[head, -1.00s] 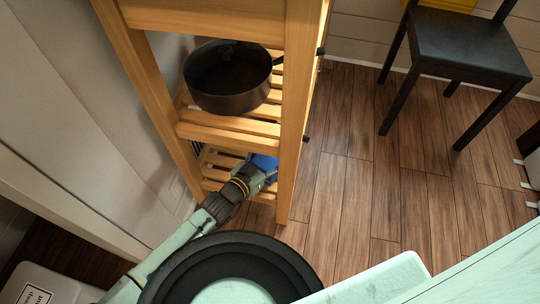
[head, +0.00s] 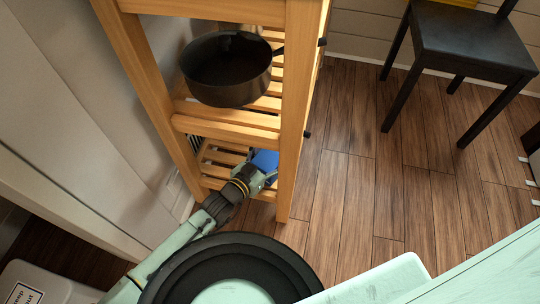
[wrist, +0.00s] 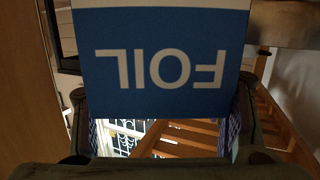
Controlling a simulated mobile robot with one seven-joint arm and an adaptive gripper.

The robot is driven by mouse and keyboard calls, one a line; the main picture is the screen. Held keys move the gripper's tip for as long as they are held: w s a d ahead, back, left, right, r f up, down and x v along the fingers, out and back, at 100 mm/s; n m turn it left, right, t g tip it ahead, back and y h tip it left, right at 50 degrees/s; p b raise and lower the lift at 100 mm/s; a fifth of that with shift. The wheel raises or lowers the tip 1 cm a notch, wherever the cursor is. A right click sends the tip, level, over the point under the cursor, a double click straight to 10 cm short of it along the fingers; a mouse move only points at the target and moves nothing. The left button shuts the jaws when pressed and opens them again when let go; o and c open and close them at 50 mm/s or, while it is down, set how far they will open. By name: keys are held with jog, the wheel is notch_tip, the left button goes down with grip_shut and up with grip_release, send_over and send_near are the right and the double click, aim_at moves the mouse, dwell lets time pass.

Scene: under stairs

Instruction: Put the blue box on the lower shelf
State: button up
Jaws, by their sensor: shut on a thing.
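The blue box (head: 264,160) shows at the lower shelf of the wooden rack, partly hidden by the rack's front right post. In the wrist view the blue box (wrist: 160,62) fills the upper middle, with "FOIL" upside down in white letters. My gripper (head: 262,175) is shut on it, with a finger at each side in the wrist view. The lower shelf (head: 222,157) is made of light wooden slats. The box is at the shelf's right part; I cannot tell whether it touches the slats.
A dark pot (head: 226,72) stands on the slatted shelf above (head: 225,125). The rack's front right post (head: 294,120) is close to my gripper. A wall (head: 90,110) runs along the left. A black chair (head: 470,45) stands at the right, with clear wooden floor between.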

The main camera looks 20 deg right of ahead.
jog(key=shift+f, duration=0.3)
jog(key=o, duration=1.7)
jog(key=shift+c, duration=0.2)
jog(key=shift+f, duration=0.1)
